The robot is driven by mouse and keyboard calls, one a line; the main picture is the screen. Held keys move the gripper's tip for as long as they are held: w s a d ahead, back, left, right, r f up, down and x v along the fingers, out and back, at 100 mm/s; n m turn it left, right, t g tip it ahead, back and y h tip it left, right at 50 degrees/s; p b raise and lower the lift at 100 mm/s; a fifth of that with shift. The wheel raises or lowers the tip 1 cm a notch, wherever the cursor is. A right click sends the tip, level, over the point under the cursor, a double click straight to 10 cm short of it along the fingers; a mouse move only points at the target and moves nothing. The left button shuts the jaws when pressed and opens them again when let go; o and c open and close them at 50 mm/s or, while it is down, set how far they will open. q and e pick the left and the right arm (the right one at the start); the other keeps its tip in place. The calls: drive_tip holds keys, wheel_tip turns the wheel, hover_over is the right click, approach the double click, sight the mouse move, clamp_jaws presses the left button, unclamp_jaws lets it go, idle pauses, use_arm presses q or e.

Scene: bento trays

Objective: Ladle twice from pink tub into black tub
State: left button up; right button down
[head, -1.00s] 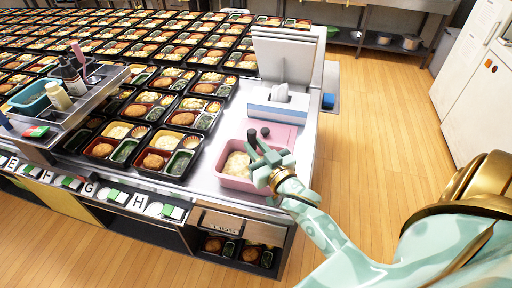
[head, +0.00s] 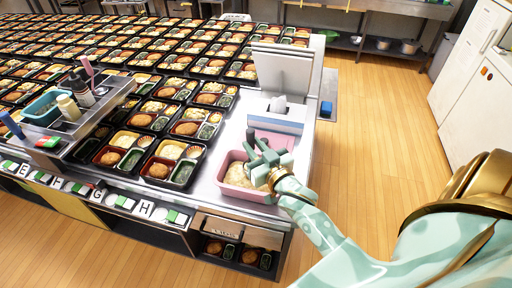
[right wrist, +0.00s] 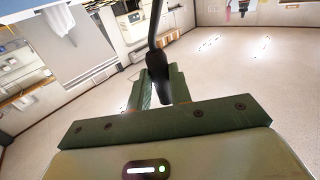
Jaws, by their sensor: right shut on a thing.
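The pink tub (head: 236,192) stands at the front right corner of the steel counter, with pale, lumpy food (head: 239,173) in it. My right gripper (head: 262,156) is over the tub's right side, shut on the dark handle of the ladle (head: 250,136). In the right wrist view the black handle (right wrist: 154,62) sits between the fingers, and a thin metal rod runs up from it. The ladle's bowl is hidden. The black trays (head: 182,184) left of the tub have compartments with food; I cannot tell a separate black tub. My left gripper is out of view.
A white-and-blue tissue box (head: 275,118) and a pink board (head: 272,140) lie behind the tub. A grey panel (head: 283,66) stands further back. A rack with bottles and a teal bin (head: 40,108) is at left. The wooden floor on the right is clear.

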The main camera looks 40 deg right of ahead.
wheel_tip(320, 180, up, 6)
drive_tip(key=p, duration=0.5)
drive_tip(key=shift+p, duration=0.3)
drive_tip(key=shift+f, duration=0.15)
